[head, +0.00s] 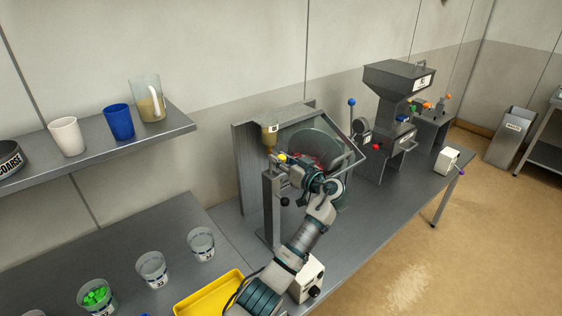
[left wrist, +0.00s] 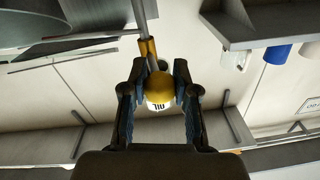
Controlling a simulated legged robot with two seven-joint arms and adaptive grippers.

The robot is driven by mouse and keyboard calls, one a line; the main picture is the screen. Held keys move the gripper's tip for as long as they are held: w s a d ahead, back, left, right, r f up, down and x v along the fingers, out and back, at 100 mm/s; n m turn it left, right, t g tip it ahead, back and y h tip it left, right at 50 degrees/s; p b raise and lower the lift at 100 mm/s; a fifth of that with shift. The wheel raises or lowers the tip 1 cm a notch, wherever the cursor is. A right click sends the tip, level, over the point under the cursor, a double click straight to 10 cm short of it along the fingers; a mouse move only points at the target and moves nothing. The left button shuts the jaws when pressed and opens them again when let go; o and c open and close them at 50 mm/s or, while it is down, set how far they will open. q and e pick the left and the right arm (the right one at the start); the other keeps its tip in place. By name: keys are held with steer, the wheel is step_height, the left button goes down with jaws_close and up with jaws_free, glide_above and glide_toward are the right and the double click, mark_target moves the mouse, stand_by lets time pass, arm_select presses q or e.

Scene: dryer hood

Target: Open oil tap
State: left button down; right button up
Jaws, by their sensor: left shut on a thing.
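The oil tap is a yellow knob (head: 283,157) below a small amber oil cup (head: 269,135) on a grey post (head: 271,205) in the head view. My left gripper (head: 287,167) is at this knob, its fingers small and partly hidden there. In the left wrist view a yellow rounded piece (left wrist: 158,84) with a white label sits between the two dark fingers of my left gripper (left wrist: 158,75), which are shut on it. A brass-coloured fitting and a metal rod (left wrist: 143,12) run up from it. My right gripper is not in view.
A dryer hood with a round disc (head: 313,147) and a tilted clear panel stands right behind the gripper. A grinder-like machine (head: 391,105) is further right. Several clear cups (head: 201,243) and a yellow tray (head: 208,293) are at the lower left. A shelf (head: 100,140) holds cups.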

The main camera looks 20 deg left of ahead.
arm_select(q)
steer(key=shift+d+r, duration=0.1)
steer(key=shift+r, duration=0.2)
steer(key=c, duration=0.9)
jaws_free()
steer(key=shift+w+f, duration=0.1)
steer(key=shift+w, duration=0.05)
steer(key=shift+o, duration=0.2)
steer(key=shift+w+d+f, duration=0.1)
steer(key=shift+f, duration=0.05)
steer(key=shift+d, duration=0.1)
steer(key=shift+s+d, duration=0.3)
steer(key=v, duration=1.1)
steer(key=shift+w+d+f, duration=0.1)
steer(key=shift+w, duration=0.05)
